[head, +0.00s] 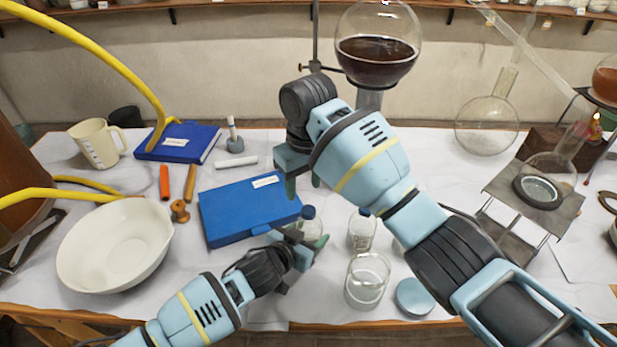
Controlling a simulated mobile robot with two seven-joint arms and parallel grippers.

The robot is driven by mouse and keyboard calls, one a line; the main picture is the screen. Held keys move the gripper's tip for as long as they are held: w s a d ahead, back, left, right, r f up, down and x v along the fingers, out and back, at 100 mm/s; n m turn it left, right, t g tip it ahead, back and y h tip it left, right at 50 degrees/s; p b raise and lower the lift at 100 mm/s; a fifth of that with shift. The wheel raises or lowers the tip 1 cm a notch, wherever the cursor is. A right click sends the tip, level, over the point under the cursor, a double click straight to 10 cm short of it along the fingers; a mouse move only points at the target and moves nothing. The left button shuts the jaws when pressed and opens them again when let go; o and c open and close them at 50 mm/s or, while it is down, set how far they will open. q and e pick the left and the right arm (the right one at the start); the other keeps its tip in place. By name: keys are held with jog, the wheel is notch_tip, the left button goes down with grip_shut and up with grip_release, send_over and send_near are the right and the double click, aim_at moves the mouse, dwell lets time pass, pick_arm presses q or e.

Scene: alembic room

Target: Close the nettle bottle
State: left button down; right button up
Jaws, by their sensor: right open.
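A small clear bottle with a dark blue top (308,228) stands in front of the blue box. A second small clear bottle (362,232) stands to its right, its top partly hidden by my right arm. I cannot read a label on either, so I cannot tell which is the nettle bottle. My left gripper (312,250) is at the first bottle, with fingers beside it; whether they are shut on it is unclear. My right gripper (303,183) is open and empty, with its fingers pointing down above the blue box's right end.
The blue box (240,215) lies left of the bottles. An open glass jar (367,285) and a round light-blue lid (415,298) are in front. A white bowl (112,250) is at left. A round flask of dark liquid (376,65) stands behind my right arm. A metal stand (505,190) is at right.

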aim_at(309, 210)
jog(key=n, duration=0.6)
jog(key=shift+r+n, duration=0.15)
jog(key=shift+n, duration=0.15)
jog(key=n, duration=0.6)
jog(key=shift+d+r, duration=0.15)
jog(key=n, duration=0.6)
jog(key=shift+d+r+n, duration=0.1)
jog(key=shift+d+n, duration=0.05)
jog(key=shift+n, duration=0.25)
jog(key=n, duration=0.5)
jog(key=shift+d+r+g+h, duration=0.1)
jog(key=shift+d+g+h, duration=0.05)
jog(key=shift+g+h, duration=0.15)
jog(key=shift+f, duration=4.05)
